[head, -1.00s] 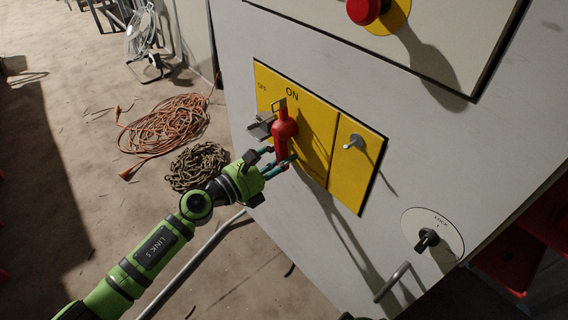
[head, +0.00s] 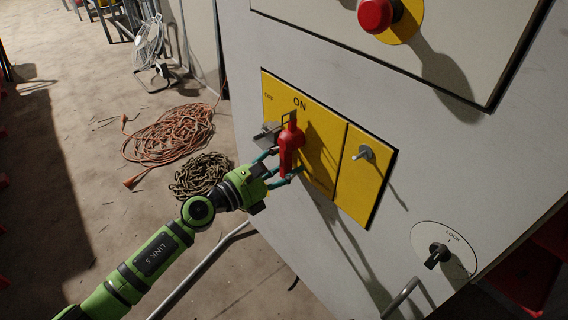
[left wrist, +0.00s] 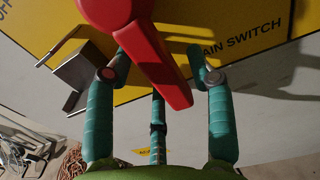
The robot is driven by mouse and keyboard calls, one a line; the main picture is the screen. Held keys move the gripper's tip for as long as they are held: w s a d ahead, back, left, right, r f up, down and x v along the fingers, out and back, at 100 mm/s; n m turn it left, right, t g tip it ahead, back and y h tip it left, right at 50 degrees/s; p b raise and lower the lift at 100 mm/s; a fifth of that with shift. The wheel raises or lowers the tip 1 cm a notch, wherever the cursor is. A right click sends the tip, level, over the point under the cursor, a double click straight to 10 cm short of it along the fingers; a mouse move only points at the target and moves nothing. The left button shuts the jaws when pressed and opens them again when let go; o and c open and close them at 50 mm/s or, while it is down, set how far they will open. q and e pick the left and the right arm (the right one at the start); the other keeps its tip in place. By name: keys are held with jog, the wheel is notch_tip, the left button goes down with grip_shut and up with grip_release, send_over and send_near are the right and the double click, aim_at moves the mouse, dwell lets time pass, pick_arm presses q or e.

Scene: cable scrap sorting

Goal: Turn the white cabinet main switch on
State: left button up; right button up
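The main switch's red handle (head: 288,150) is on the yellow plate (head: 325,160) of the white cabinet (head: 480,170). Its long grip hangs downward, below the ON label (head: 300,104); the OFF label is at the plate's upper left. In the left wrist view the red handle (left wrist: 155,65) slants from its hub at the top down to the right. My left gripper (head: 281,168) is at the grip's lower part. Its teal fingers (left wrist: 162,75) are spread on both sides of the handle, apart at the tips; firm contact cannot be told. My right gripper is out of view.
A grey metal piece (head: 266,134) sits left of the handle. A small metal key-like part (head: 364,153), a black LOCK knob (head: 437,255) and a red button (head: 376,14) are on the cabinet. Orange cable (head: 170,135) and a chain (head: 200,173) lie on the floor.

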pick_arm(q)
jog(key=shift+s+a+f, duration=0.1)
jog(key=shift+s+a, duration=0.05)
jog(key=shift+a, duration=0.05)
jog(key=v, duration=1.1)
jog(key=shift+s+a, duration=0.15)
jog(key=shift+a, duration=0.05)
